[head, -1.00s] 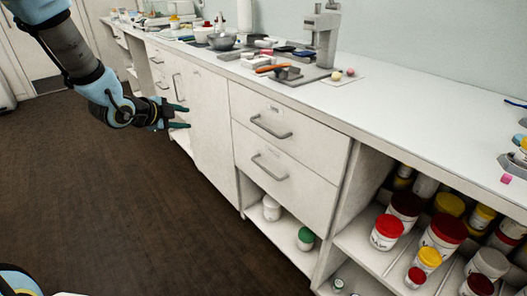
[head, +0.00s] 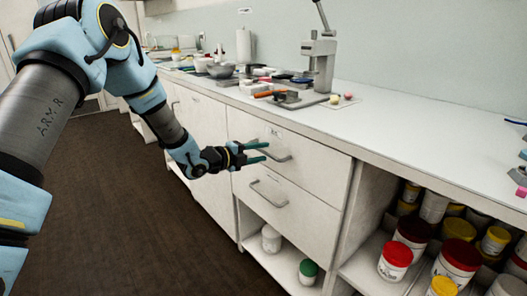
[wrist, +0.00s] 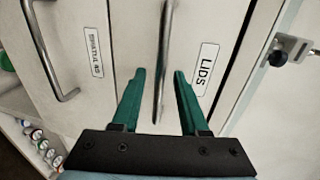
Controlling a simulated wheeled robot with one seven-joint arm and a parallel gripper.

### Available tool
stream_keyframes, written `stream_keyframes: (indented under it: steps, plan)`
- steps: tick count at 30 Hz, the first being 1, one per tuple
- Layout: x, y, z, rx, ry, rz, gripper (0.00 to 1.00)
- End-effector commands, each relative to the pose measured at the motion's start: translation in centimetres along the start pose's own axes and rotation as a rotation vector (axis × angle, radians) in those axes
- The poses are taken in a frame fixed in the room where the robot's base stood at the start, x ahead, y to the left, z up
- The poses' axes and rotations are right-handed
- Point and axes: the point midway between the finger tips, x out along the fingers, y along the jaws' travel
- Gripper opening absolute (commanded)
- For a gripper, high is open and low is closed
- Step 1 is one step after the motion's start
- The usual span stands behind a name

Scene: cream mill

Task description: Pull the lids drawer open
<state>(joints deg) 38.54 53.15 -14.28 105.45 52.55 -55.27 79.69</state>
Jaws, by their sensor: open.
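The lids drawer (head: 310,168) is the upper drawer of the white cabinet and is shut. In the wrist view its front carries a "LIDS" label (wrist: 205,70). Its bar handle (wrist: 163,60) runs between my two green fingertips, with a finger on each side. My gripper (head: 263,152) is open and reaches toward that handle from the left in the head view. I cannot tell whether either finger touches the bar.
The lower drawer (head: 300,203), labelled spatulas in the wrist view, is shut, with its own handle (head: 268,193). Open shelves with jars (head: 395,260) stand at the right. A press (head: 318,60) stands on the counter (head: 400,125). The floor (head: 140,220) in front is clear.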

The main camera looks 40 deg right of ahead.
Motion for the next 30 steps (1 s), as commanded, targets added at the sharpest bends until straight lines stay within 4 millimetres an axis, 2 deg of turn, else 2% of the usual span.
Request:
stream_keyframes:
  steps: [6,14,26,30]
  plan:
    - [1.5,0.0,0.1,-0.001,-0.001,0.0,0.44]
    - [1.6,0.0,0.1,-0.001,-0.001,0.0,0.44]
    - [1.6,0.0,0.1,-0.001,-0.001,0.001,0.0]
    - [1.5,0.0,0.1,-0.001,-0.002,0.001,0.0]
